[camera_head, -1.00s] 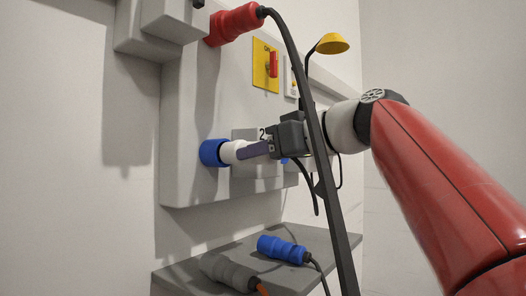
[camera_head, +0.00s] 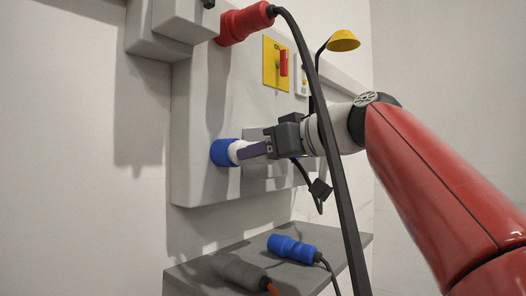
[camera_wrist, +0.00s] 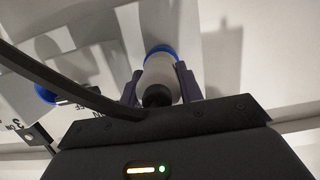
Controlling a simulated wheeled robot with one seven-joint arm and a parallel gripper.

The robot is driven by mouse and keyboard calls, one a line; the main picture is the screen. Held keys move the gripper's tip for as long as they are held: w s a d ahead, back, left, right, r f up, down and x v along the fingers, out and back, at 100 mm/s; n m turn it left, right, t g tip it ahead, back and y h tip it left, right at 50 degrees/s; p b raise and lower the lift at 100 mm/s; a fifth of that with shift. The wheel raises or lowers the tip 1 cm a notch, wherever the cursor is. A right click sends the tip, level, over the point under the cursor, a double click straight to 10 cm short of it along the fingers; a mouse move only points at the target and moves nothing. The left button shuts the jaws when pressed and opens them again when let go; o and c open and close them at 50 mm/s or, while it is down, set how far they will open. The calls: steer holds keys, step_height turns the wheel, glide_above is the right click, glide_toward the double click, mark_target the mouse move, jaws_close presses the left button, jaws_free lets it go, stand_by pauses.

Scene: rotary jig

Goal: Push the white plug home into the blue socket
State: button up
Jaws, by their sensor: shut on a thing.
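The blue socket (camera_head: 224,152) sticks out from the lower left of the grey panel. The white plug (camera_head: 239,152) sits in line with the socket, its front end at the socket's mouth. How deep it sits cannot be told. My gripper (camera_head: 256,150) is shut on the white plug from the right. In the wrist view, the plug (camera_wrist: 159,78) lies between the two fingers of my gripper (camera_wrist: 160,86), with the socket's blue rim (camera_wrist: 161,50) just beyond it. The lower part of the socket is hidden behind the plug there.
A black cable hangs from the red plug (camera_head: 245,22) and passes in front of my wrist. A yellow switch plate with a red handle (camera_head: 284,63) is on the panel. A shelf (camera_head: 212,270) below carries a blue plug (camera_head: 292,248) and a grey plug (camera_head: 238,270).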

steer(key=shift+w+a, duration=0.15)
steer(key=shift+a, duration=0.1)
steer(key=o, duration=1.1)
steer(key=shift+o, duration=0.2)
steer(key=b+v, duration=0.1)
steer(key=v, duration=0.6)
steer(key=shift+d, duration=0.25)
